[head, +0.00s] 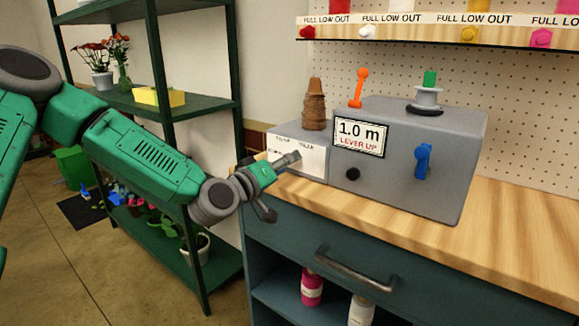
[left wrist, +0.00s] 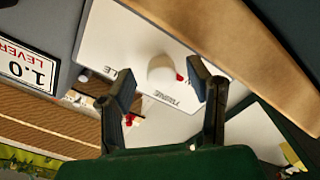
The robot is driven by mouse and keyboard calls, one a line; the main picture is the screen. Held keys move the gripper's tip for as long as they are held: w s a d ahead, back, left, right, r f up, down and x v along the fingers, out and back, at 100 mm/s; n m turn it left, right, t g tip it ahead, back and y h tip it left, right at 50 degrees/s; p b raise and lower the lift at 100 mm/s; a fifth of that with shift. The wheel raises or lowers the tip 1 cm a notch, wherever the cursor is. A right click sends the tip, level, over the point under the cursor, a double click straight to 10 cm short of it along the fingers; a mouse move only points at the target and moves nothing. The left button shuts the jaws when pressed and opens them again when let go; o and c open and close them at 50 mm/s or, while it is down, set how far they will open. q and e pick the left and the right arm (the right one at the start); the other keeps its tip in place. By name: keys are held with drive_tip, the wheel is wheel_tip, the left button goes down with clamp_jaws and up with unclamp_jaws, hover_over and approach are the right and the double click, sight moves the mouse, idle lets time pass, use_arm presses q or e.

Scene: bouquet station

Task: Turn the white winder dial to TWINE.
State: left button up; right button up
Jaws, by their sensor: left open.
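The white winder dial (left wrist: 162,69) is a round knob on a white label plate (left wrist: 112,42), with a small red mark at its right edge in the left wrist view. A word that looks like TWINE stands upside down below it, and another label is partly hidden by a finger. My left gripper (left wrist: 160,72) is open, its fingers on either side of the dial; I cannot tell if they touch it. In the head view, my left gripper (head: 279,184) is at the grey winder's white plate (head: 311,160) and hides the dial.
The grey machine (head: 400,170) carries a "1.0 m LEVER UP" display (head: 359,136), a blue lever (head: 422,162), a black knob (head: 352,174) and an orange lever (head: 358,90). A green shelf (head: 200,105) is at left. The right worktop (head: 520,230) is clear.

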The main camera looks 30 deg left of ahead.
use_arm(q)
drive_tip(key=shift+w, duration=0.6)
drive_tip(key=shift+w+a, duration=0.1)
drive_tip(key=shift+a, duration=0.1)
drive_tip(key=shift+d, duration=0.1)
clamp_jaws()
